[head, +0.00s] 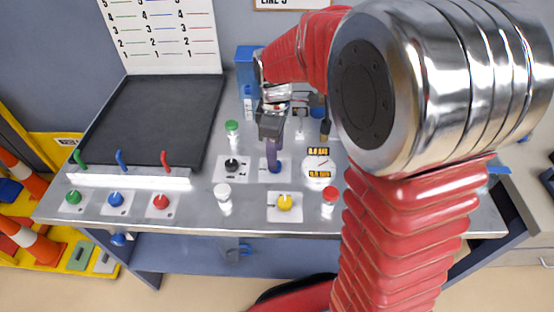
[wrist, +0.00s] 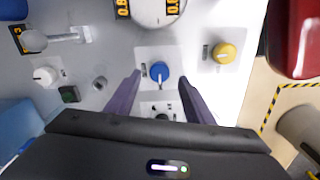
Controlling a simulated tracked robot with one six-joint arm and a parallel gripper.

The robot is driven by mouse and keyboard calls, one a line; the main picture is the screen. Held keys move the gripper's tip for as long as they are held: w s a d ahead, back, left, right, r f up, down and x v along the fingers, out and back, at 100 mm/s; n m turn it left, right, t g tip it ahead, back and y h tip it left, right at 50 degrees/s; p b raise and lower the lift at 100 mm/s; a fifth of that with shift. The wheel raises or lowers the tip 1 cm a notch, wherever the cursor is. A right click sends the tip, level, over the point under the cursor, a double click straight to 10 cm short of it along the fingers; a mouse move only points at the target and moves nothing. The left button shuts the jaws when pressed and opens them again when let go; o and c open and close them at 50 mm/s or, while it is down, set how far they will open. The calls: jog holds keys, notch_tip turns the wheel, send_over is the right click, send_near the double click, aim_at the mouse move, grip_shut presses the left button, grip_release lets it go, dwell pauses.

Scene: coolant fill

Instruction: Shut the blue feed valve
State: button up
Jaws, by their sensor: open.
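A round blue knob (wrist: 159,70) with a white pointer line sits on a pale plate, between my finger tips in the wrist view. In the head view this blue knob (head: 276,168) shows just under my fingers. My gripper (wrist: 160,80) is open, with one finger on each side of the knob; I cannot tell whether either touches it. In the head view my gripper (head: 273,160) points down at the bench. Another blue knob (head: 115,199) sits at the front left, between a green knob (head: 73,198) and a red knob (head: 160,202), below a blue upright piece (head: 121,160).
A yellow knob (head: 284,202) and a black knob (head: 232,165) are near my gripper. A round gauge (head: 318,171) with displays stands to the right. White-, green- and red-topped bottles (head: 224,200) stand around. A dark tray (head: 150,120) lies at the back left.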

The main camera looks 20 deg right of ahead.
jog(key=shift+f, duration=2.05)
